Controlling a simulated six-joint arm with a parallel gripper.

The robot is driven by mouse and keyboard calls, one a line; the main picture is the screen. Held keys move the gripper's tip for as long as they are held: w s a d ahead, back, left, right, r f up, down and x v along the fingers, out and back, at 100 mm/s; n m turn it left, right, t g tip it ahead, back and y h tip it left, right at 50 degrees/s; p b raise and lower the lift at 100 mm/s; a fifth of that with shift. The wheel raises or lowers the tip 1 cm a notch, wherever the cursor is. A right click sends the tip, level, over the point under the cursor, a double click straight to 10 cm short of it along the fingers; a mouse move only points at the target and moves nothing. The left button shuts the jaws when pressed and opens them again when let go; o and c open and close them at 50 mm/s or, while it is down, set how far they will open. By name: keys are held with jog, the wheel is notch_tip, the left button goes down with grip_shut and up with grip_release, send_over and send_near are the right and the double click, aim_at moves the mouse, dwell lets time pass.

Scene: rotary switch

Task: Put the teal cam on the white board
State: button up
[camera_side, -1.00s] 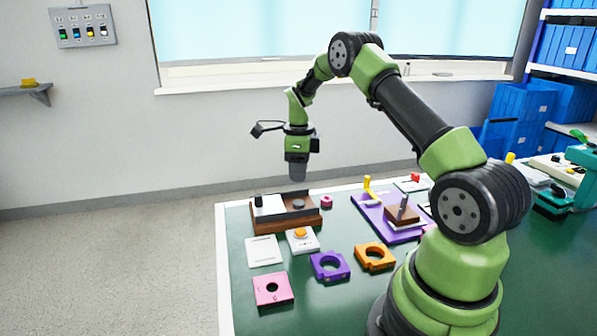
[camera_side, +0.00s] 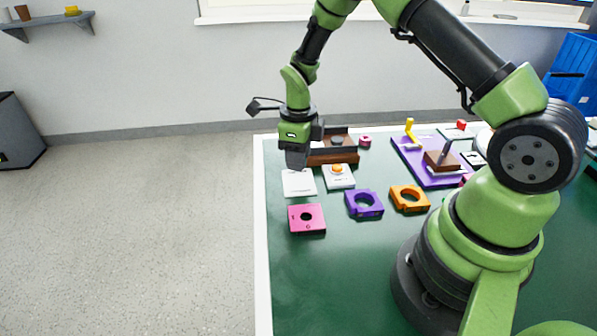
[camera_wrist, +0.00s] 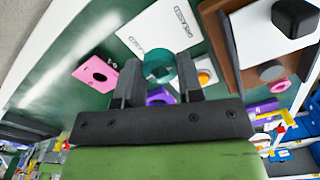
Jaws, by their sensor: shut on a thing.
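The teal cam (camera_wrist: 158,65) is between the fingers of my gripper (camera_wrist: 160,80) in the wrist view; it is round, with an opening. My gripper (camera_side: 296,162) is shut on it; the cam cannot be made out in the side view. The white board (camera_side: 299,183) is a flat pale plate on the green table, and my gripper is above its far edge in the side view. In the wrist view the white board (camera_wrist: 158,28) shows dark printed marks, with the cam overlapping its near edge. The gap between cam and board is hard to judge.
A pink block with a hole (camera_side: 307,218) lies in front of the board. A white plate with an orange button (camera_side: 338,176) is right of it. A brown tray (camera_side: 335,150) stands behind. Purple (camera_side: 363,203) and orange (camera_side: 409,198) ring blocks lie to the right.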

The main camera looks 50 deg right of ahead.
aim_at(298, 181)
jog(key=shift+f, duration=2.2)
jog(key=shift+f, duration=0.1)
jog(key=o, duration=0.9)
